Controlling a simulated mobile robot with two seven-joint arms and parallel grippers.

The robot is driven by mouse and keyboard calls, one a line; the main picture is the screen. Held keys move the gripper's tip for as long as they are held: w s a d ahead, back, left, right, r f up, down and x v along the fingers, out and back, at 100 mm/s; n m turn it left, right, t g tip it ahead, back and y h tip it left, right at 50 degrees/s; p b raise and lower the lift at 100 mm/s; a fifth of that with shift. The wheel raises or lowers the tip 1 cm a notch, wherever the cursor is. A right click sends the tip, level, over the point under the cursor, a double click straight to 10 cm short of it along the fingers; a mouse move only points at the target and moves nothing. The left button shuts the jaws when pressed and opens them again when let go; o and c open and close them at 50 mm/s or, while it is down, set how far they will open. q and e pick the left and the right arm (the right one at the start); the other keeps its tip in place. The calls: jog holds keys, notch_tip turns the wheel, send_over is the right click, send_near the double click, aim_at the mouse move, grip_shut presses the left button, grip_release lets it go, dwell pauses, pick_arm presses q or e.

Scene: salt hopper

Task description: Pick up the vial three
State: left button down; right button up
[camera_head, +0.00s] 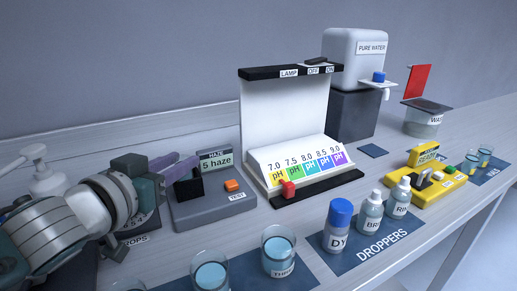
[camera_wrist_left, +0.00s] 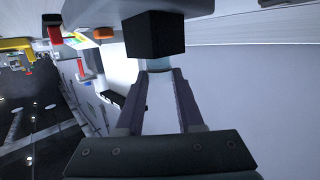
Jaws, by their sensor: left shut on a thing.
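My left gripper (camera_head: 178,168) reaches in from the left to the black well of the haze meter (camera_head: 212,208). In the left wrist view its two purple fingers (camera_wrist_left: 160,74) are shut on a pale, clear vial (camera_wrist_left: 158,64). The vial's far end meets the black well block (camera_wrist_left: 153,35); I cannot tell how much of it sits inside. No number shows on the vial, so I cannot tell if it is vial three. In the head view the vial is hidden by the fingers and the well. My right gripper is not in view.
The haze meter has a display (camera_head: 216,163) reading "5 haze" and an orange button (camera_head: 233,185). Glasses of blue liquid (camera_head: 279,256) and dropper bottles (camera_head: 338,232) stand in front. The pH lamp stand (camera_head: 285,115) and the yellow device (camera_head: 428,190) are to the right.

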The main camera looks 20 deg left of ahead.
pick_arm(q)
notch_tip(320, 180, up, 19)
jog(key=p, duration=0.5)
jog(key=shift+f, duration=0.15)
jog(key=shift+p, duration=0.3)
